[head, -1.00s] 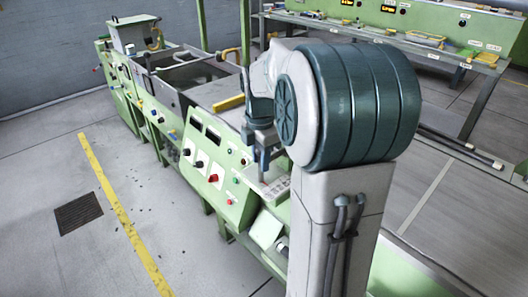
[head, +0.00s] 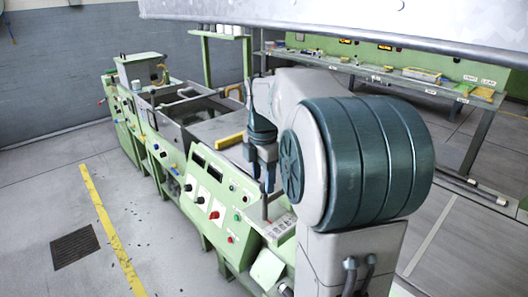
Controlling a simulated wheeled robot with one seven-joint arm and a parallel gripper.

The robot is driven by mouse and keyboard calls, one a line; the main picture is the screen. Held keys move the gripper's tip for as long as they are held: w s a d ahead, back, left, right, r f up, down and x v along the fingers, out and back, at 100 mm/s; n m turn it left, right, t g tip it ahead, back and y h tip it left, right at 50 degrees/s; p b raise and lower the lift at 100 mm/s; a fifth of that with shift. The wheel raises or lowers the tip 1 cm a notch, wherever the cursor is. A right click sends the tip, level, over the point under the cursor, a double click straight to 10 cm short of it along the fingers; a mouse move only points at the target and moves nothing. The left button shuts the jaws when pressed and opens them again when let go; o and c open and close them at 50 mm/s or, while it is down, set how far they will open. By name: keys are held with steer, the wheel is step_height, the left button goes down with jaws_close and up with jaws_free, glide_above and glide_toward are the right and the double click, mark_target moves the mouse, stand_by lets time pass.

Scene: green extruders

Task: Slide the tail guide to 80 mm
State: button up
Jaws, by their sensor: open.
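My gripper (head: 263,181) points down over the green extruder line (head: 215,200), with its two fingers a little apart and nothing seen between them. A thin upright post (head: 265,208) stands just below the fingertips. It may be the tail guide's handle, but I cannot be sure. Whether the fingers touch it or hang just above it I cannot tell. A pale plate with small dark marks (head: 281,229) lies beside the post's foot. Its marks are too small to read, so no millimetre position shows. My arm hides what lies behind and to the right.
A sloped control panel with knobs (head: 215,197) stands just left of the post. A yellow bar (head: 230,141) lies behind it. A workbench (head: 400,75) stands at the back right. A pale beam (head: 350,22) crosses the top.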

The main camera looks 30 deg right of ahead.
step_height(320, 180, up, 8)
steer(key=shift+f, duration=0.15)
stand_by(0.6)
steer(key=s+a+f+m+t, duration=0.1)
steer(key=s+a+f+m, duration=0.4)
steer(key=s+m, duration=0.3)
steer(key=s+a+f+m+t+p, duration=0.1)
steer(key=s+a+f+m, duration=0.5)
steer(key=m, duration=0.5)
steer(key=shift+s+a+f+t, duration=0.25)
steer(key=shift+s+f+t, duration=0.15)
steer(key=shift+s+f, duration=0.8)
steer(key=shift+s+r, duration=0.15)
steer(key=shift+s, duration=0.05)
